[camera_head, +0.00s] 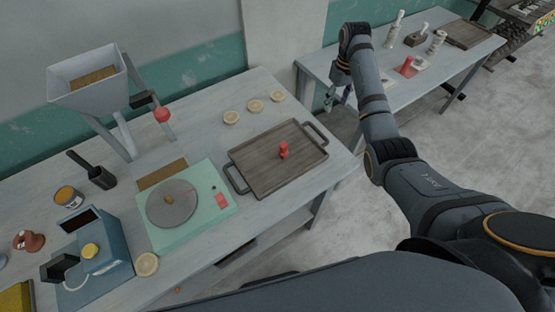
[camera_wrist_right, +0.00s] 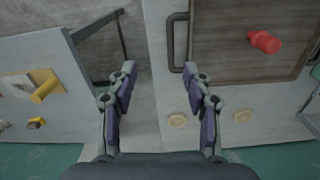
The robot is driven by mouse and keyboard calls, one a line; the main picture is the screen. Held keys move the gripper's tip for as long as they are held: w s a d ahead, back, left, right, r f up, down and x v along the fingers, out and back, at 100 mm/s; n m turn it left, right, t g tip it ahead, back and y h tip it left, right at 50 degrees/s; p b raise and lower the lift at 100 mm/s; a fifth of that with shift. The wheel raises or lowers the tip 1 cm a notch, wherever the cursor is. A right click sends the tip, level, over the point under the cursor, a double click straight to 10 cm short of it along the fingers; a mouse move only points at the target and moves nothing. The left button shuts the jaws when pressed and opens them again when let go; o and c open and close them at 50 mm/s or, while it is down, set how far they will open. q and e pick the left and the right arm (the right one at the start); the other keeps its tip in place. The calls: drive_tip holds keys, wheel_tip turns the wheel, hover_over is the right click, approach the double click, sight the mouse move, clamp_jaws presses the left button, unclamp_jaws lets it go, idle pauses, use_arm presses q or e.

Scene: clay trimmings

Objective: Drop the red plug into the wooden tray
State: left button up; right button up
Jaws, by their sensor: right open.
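My right gripper (camera_head: 336,98) is open and empty, beyond the tray's right end, near the gap between the two tables. My left gripper is in neither view.
The grey table also holds several pale discs (camera_head: 231,117), a green scale (camera_head: 190,205), a hopper (camera_head: 90,80) with a red knob (camera_head: 162,114) and a blue machine (camera_head: 92,255). A second table (camera_head: 430,75) stands at the back right. Open floor lies between.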

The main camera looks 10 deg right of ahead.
drive_tip(key=d+r+m+b, duration=0.1)
drive_tip(key=d+r+b, duration=0.2)
drive_tip(key=d, duration=0.7)
drive_tip(key=shift+d+r+m+b, duration=0.15)
drive_tip(key=shift+d+m+b, duration=0.05)
drive_tip(key=shift+m+b, duration=0.2)
